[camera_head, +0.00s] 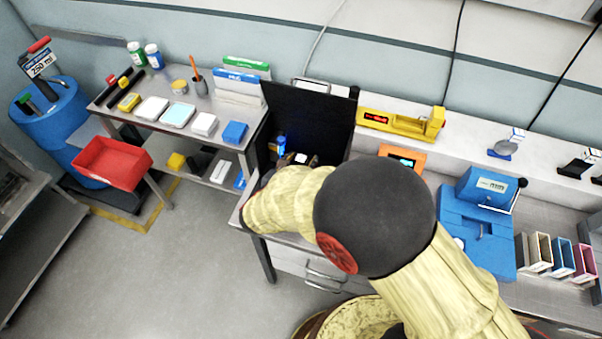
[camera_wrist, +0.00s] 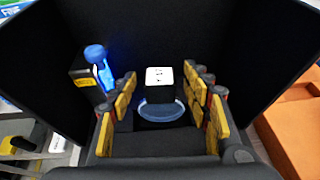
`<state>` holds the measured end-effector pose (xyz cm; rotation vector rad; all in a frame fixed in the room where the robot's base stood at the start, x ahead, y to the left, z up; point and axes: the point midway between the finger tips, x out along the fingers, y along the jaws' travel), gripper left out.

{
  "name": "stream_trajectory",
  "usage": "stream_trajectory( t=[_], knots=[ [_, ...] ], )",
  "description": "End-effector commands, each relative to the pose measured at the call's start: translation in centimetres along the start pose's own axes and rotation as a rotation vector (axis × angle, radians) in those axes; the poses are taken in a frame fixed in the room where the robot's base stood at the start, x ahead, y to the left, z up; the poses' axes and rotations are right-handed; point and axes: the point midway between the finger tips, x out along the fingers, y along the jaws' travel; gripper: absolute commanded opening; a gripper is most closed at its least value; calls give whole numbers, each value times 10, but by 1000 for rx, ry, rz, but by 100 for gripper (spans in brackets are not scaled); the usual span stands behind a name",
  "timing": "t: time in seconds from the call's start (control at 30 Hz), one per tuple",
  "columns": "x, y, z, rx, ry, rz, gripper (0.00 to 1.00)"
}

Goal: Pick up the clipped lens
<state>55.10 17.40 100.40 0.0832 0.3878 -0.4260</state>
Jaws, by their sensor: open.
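In the wrist view, a lens with a round, clear, bluish disc (camera_wrist: 162,110) is inside a black-walled booth (camera_wrist: 160,35). A black block with a white top (camera_wrist: 160,77), which looks like its clip, is at the disc's far edge. My gripper (camera_wrist: 163,103) is open, with yellow-padded fingers to the left and right of the lens. I cannot tell whether either finger touches it. In the head view, the booth (camera_head: 310,115) stands on the bench and my arm reaches into it; the lens is not clear there.
A blue-lit lamp on a black block (camera_wrist: 88,78) stands close left of my gripper. Another round lens with a white-topped clip (camera_head: 503,149) lies on the right bench. An orange box (camera_head: 402,158) and a blue device (camera_head: 477,230) stand right of the booth.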

Motion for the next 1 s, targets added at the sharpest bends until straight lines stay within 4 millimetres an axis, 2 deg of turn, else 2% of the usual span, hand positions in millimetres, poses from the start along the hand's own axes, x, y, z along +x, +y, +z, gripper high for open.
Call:
stream_trajectory(
  t=[0.3, 1.0],
  knots=[
    [4, 0, 1, 1, 0, 1, 47],
    [4, 0, 1, 1, 0, 1, 8]
  ],
)
